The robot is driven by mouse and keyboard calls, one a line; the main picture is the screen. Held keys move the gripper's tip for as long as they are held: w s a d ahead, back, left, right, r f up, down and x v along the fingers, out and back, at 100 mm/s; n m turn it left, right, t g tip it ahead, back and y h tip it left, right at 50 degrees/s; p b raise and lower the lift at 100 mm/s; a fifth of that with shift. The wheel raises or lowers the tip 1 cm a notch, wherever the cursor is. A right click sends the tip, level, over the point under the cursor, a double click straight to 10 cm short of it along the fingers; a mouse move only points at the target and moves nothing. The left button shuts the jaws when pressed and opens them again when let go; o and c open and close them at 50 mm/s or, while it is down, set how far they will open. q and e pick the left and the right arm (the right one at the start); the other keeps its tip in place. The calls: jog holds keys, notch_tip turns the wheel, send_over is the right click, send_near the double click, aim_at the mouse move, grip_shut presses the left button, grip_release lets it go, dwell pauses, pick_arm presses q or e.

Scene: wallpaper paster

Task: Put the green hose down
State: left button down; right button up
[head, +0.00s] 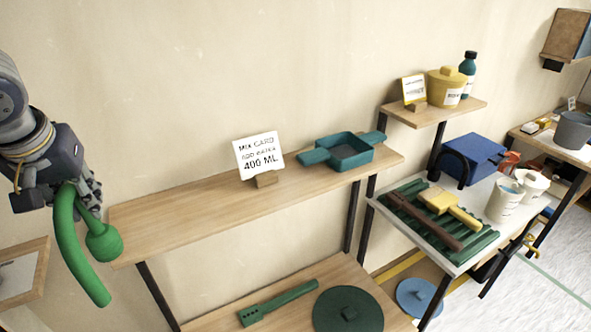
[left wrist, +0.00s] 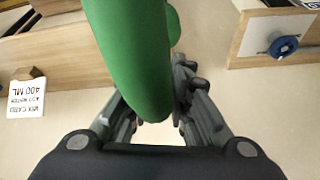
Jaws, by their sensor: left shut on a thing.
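The green hose (head: 72,240) hangs from my left gripper (head: 90,192) at the left of the head view, a curved tube with a rounded bulb at one end. It is in the air beside the left end of the upper wooden shelf (head: 165,222). In the left wrist view the hose (left wrist: 130,55) runs between the two fingers of my left gripper (left wrist: 152,112), which is shut on it. The finger contact is partly hidden by the hose. My right gripper is in neither view.
The upper shelf's left part is bare; a mix card (head: 259,156) and a teal tray (head: 345,152) stand further right. Below lie a green paddle tool (head: 278,303) and a dark green disc (head: 347,310). A wooden-framed box (head: 22,275) is at lower left.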

pick_arm(q)
jog(key=shift+a+r, duration=0.1)
jog(key=shift+r, duration=0.05)
jog(key=shift+s+a, duration=0.15)
jog(key=shift+a, duration=0.2)
jog(key=w+f+p, duration=0.2)
jog(key=w+p, duration=0.1)
jog(key=w, duration=0.5)
jog(key=w+a+f+p, duration=0.1)
jog(key=w+f+p, duration=0.2)
jog(key=w, duration=0.4)
jog(key=shift+w+a+f+p, duration=0.15)
jog(key=shift+w+a+p, duration=0.05)
jog(key=shift+w+p, duration=0.2)
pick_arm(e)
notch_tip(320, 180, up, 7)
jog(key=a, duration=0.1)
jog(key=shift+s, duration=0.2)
pick_arm(q)
jog(key=c, duration=1.5)
grip_release()
jog(key=shift+o, duration=0.2)
